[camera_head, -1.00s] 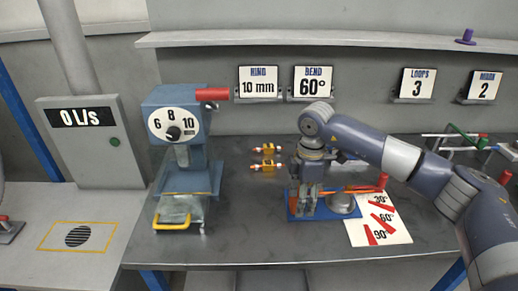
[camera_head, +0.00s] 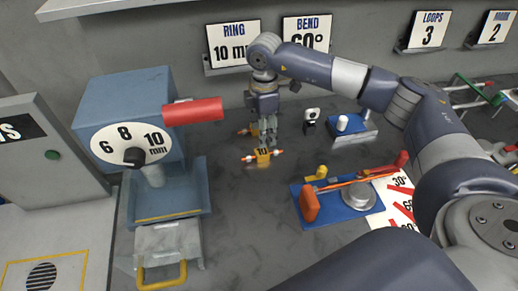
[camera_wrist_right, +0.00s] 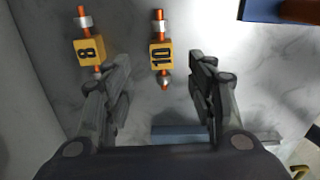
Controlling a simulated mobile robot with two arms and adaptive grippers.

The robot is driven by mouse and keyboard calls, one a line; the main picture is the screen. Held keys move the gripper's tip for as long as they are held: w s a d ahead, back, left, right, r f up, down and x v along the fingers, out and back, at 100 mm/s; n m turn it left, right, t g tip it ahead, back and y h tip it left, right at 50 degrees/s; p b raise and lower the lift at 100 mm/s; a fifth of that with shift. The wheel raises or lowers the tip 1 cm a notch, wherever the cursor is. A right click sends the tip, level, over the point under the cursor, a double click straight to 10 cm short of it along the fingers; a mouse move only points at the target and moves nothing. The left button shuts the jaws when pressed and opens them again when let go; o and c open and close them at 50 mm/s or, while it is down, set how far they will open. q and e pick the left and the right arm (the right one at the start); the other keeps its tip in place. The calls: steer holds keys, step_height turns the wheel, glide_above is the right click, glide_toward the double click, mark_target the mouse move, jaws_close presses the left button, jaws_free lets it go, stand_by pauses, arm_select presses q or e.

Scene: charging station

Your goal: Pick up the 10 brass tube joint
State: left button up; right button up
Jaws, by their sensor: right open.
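The 10 joint is a small yellow block marked 10 with orange-and-silver tube ends. It lies on the grey bench in the head view (camera_head: 263,155). My right gripper (camera_head: 268,142) points down just over it. In the right wrist view the 10 joint (camera_wrist_right: 161,54) lies between and slightly beyond the open fingers of my right gripper (camera_wrist_right: 160,76), and they hold nothing. The similar joint marked 8 (camera_wrist_right: 88,50) lies to its left, beside the left finger. In the head view it is mostly hidden behind the gripper. My left gripper is not in view.
A blue ring machine (camera_head: 122,105) with a red handle (camera_head: 193,111) stands at left. A blue bending jig (camera_head: 338,207) with orange bars is at right. A small black-and-white item (camera_head: 311,117) and a blue block (camera_head: 350,127) stand behind it. Bench space in front of the joint is clear.

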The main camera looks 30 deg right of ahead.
mark_target(261, 152)
step_height(261, 152, down, 2)
steer(key=shift+f, duration=0.45)
steer(key=f, duration=0.1)
steer(key=f+p, duration=0.1)
steer(key=f, duration=0.2)
steer(key=shift+s+a+f+p, duration=0.1)
steer(key=shift+a+p, duration=0.25)
steer(key=shift+p, duration=0.05)
steer(key=shift+f, duration=0.55)
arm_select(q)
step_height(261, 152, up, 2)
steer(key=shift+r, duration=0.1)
arm_select(e)
steer(key=c, duration=1.2)
